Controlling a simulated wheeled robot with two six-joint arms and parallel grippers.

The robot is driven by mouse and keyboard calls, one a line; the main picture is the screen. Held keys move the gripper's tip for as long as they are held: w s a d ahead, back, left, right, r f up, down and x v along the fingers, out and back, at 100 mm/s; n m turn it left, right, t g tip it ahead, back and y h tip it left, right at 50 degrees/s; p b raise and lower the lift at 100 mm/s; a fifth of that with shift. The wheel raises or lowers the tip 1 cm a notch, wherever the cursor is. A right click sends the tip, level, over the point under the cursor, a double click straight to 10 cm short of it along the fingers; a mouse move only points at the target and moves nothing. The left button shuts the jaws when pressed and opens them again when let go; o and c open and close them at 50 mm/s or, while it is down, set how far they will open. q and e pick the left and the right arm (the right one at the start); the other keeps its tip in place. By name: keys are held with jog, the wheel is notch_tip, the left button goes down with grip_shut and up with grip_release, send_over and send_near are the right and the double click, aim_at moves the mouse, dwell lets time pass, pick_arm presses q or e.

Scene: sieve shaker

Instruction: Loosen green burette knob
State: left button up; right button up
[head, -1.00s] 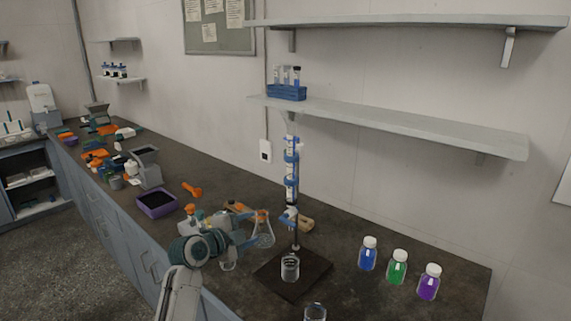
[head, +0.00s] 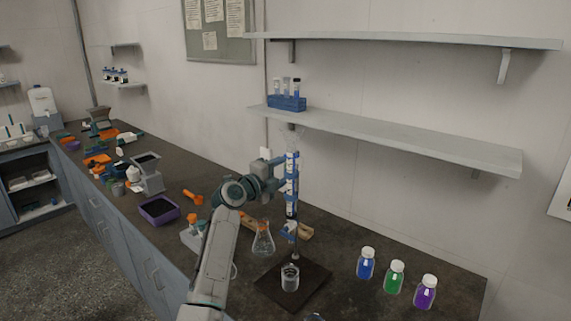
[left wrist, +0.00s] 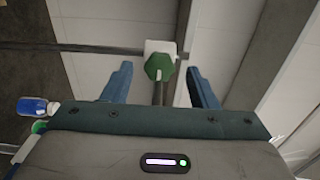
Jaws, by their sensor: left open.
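The green burette knob (left wrist: 159,67) shows in the left wrist view as a six-sided green head. It lies between the two blue fingertips of my open left gripper (left wrist: 159,78), with a gap on each side. In the head view my left gripper (head: 279,174) is up beside the burette (head: 292,185), and the knob cannot be made out there. The burette stands upright over a dark base plate (head: 312,290). A glass beaker (head: 290,278) stands on the plate below it. My right gripper is in neither view.
A conical flask (head: 263,240) stands left of the base plate. Blue (head: 366,264), green (head: 394,278) and purple (head: 425,293) bottles stand on the right. A blue tube rack (head: 287,102) sits on the lower shelf (head: 400,139), above and behind the burette.

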pick_arm(q)
jog(key=shift+x, duration=0.85)
jog(key=shift+f, duration=0.1)
jog(key=c, duration=1)
jog(key=shift+o, duration=0.2)
jog(key=n+b, duration=0.5)
jog(key=b, duration=0.3)
jog(key=shift+n, duration=0.4)
